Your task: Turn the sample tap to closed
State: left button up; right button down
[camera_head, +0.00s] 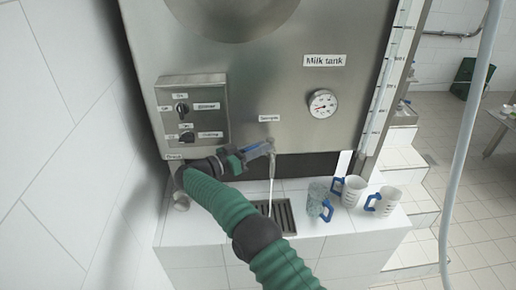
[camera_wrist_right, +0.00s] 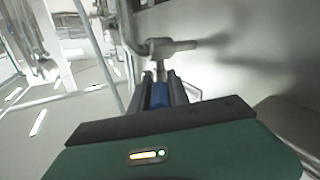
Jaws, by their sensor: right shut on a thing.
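The sample tap sits under the "Sample" label (camera_head: 269,118) on the steel tank front. Its blue handle (camera_head: 258,149) points left and slightly down in the head view. A thin whitish stream (camera_head: 271,178) runs from the tap down to the drain grate (camera_head: 284,212). My right gripper (camera_head: 245,155) is shut on the blue handle. In the right wrist view, the blue handle (camera_wrist_right: 160,95) lies between the two dark fingers, with the metal tap body (camera_wrist_right: 165,47) just beyond. My left gripper is not in view.
A clear cup (camera_head: 317,198) with a blue handle and two white cups (camera_head: 353,191) (camera_head: 387,200) stand on the tiled ledge (camera_head: 340,222) right of the grate. A switch box (camera_head: 193,108) is above left of my gripper. A white wall closes the left side.

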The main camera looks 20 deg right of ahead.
jog(key=c, duration=1.5)
grip_release()
jog(key=shift+d, duration=0.1)
jog(key=shift+o, duration=1.2)
jog(key=shift+w, duration=0.15)
jog(key=shift+w+d+f, duration=0.1)
jog(key=shift+d+f, duration=0.05)
jog(key=shift+d, duration=0.05)
jog(key=shift+a, duration=0.2)
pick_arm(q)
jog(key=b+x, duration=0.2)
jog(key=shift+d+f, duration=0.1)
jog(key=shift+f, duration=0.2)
pick_arm(e)
jog(key=v, duration=0.7)
jog(key=shift+a, duration=0.15)
